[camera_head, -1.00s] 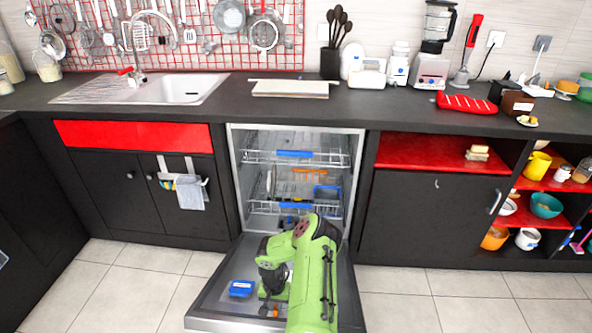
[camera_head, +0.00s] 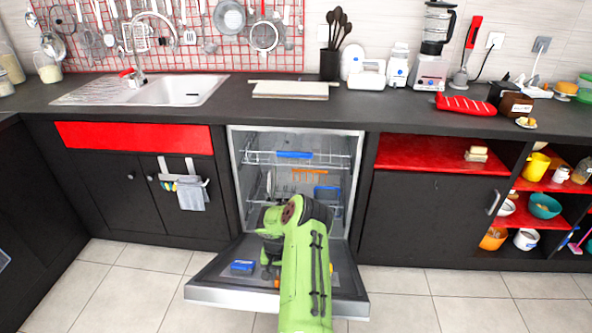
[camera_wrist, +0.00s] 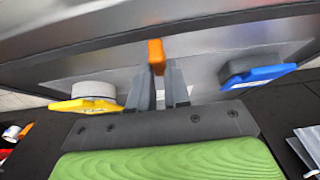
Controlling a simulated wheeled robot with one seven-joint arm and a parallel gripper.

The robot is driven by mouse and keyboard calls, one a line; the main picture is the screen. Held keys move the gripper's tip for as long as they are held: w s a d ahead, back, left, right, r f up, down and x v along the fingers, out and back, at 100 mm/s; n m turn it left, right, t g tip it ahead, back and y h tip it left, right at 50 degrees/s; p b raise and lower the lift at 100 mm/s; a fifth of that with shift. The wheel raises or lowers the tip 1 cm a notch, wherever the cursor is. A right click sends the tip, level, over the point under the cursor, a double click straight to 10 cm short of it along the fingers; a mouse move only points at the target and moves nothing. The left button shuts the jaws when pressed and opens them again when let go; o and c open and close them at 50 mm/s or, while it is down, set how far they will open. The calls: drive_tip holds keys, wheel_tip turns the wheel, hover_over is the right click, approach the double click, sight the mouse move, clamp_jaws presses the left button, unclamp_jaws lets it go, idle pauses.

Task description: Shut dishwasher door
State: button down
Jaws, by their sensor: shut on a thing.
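The dishwasher (camera_head: 240,180) stands open under the counter, with its racks inside. Its door (camera_head: 215,290) is hinged low and lies tilted partly up, its inner face showing. My green arm covers much of the door. My gripper, seen in the wrist view (camera_wrist: 162,88), is at the door's inner face, its fingers closed around a small orange piece (camera_wrist: 156,54). Some orange (camera_head: 277,283) also shows beside my arm in the head view. A blue piece (camera_head: 242,267) sits on the door's inner face; it also shows in the wrist view (camera_wrist: 262,75), opposite a yellow piece (camera_wrist: 85,105).
Black cabinets flank the dishwasher; a towel (camera_head: 192,195) hangs on the left one. Open red shelves (camera_head: 550,180) with bowls are at the right. The dark counter (camera_head: 215,108) runs above. The tiled floor (camera_head: 420,295) around the door is clear.

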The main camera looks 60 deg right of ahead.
drive_tip(key=w+d+r, duration=0.1)
drive_tip(key=d+r, duration=0.3)
drive_tip(key=r, duration=0.2)
drive_tip(key=shift+w, duration=0.35)
drive_tip(key=c, duration=1)
unclamp_jaws()
drive_tip(key=shift+a+f, duration=0.1)
wheel_tip(320, 180, up, 7)
drive_tip(key=p, duration=0.4)
drive_tip(key=shift+p, duration=0.3)
